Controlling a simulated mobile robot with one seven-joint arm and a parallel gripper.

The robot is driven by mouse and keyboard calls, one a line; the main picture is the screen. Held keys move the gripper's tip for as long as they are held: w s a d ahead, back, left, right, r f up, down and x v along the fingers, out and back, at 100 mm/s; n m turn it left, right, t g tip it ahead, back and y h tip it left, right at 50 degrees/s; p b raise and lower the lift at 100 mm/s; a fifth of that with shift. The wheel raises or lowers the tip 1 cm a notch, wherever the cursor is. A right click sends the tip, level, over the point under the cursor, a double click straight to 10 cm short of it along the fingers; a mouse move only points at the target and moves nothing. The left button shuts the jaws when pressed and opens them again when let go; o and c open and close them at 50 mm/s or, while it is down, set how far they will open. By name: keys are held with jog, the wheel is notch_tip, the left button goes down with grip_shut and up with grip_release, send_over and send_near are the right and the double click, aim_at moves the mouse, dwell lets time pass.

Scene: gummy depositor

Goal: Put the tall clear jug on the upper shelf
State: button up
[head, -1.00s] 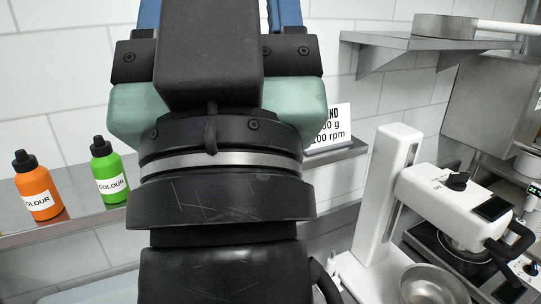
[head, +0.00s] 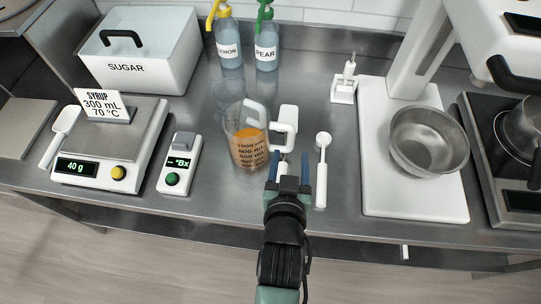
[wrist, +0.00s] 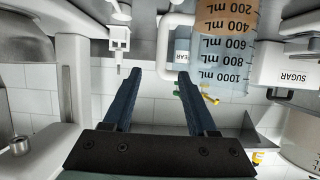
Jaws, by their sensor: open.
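The tall clear jug (head: 243,150) with printed mL marks and orange contents stands upright on the steel counter in the head view. In the wrist view the jug (wrist: 228,45) appears upside down, just right of the fingers. A white handle (wrist: 165,52) shows beside it, in line with the gap between the fingers. My gripper (head: 290,168) is open with blue fingers, low over the counter's front part, right of the jug. In the wrist view my gripper (wrist: 159,74) holds nothing between its fingers. The upper shelf is not clearly visible now.
Behind the jug stand the lemon bottle (head: 229,42), the pear bottle (head: 266,45) and the sugar bin (head: 150,50). A small meter (head: 180,165) and scale (head: 110,150) are left. A white spoon (head: 322,170) and steel bowl (head: 430,140) are right.

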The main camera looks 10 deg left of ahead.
aim_at(290, 141)
jog(key=x, duration=0.4)
jog(key=f+p+x, duration=0.1)
jog(key=x, duration=0.3)
jog(key=shift+s+a+f, duration=0.1)
jog(key=shift+s+a, duration=0.1)
jog(key=shift+s, duration=0.1)
jog(key=shift+w, duration=0.25)
jog(key=shift+p+x, duration=0.45)
jog(key=shift+x, duration=1.9)
jog(key=shift+d, duration=0.15)
grip_shut()
